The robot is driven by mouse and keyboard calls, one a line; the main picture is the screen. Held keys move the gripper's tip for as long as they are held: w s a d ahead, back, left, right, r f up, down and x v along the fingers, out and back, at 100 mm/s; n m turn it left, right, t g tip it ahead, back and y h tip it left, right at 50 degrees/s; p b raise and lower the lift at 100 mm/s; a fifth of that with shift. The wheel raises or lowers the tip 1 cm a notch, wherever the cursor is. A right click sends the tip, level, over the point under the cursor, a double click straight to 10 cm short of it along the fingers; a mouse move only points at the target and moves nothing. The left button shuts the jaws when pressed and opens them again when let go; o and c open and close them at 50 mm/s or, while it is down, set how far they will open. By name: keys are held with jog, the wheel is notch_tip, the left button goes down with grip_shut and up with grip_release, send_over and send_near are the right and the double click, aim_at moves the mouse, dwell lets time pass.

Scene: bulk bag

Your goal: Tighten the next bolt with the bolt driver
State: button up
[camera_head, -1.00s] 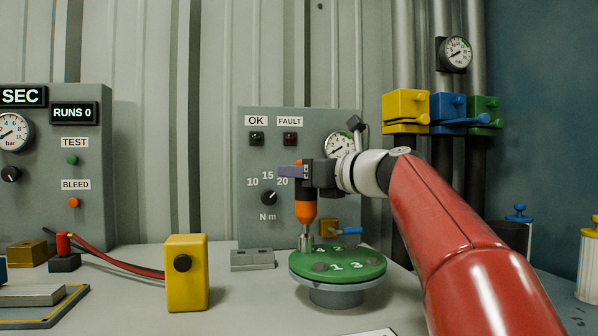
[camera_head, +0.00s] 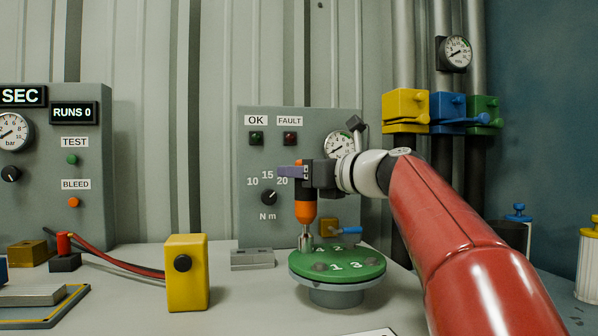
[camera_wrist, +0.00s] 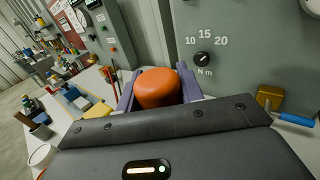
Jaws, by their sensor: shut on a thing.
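The bolt driver (camera_head: 305,213), orange with a dark top and a metal socket below, stands upright in my gripper (camera_head: 293,172). My gripper is shut on it; in the wrist view the purple fingers (camera_wrist: 156,92) flank the driver's orange body (camera_wrist: 157,86). The socket end is down over the left part of the round green plate (camera_head: 338,268), near the 4. Whether it touches a bolt head I cannot tell. The plate bears the numbers 1, 2, 3 and 4, with grey bolt heads beside the front numbers (camera_head: 320,267). The bolt at 4 is hidden by the socket.
Behind stands a grey panel with OK (camera_head: 256,138) and FAULT (camera_head: 290,138) lamps, both dark, a torque knob (camera_head: 269,198) and a gauge (camera_head: 340,145). A blue-handled brass valve (camera_head: 330,228) is close behind the plate. A yellow box (camera_head: 187,272) and a grey block (camera_head: 252,259) stand left.

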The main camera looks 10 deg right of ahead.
jog(key=shift+w+f, duration=0.15)
jog(key=shift+f, duration=0.1)
dwell(0.3)
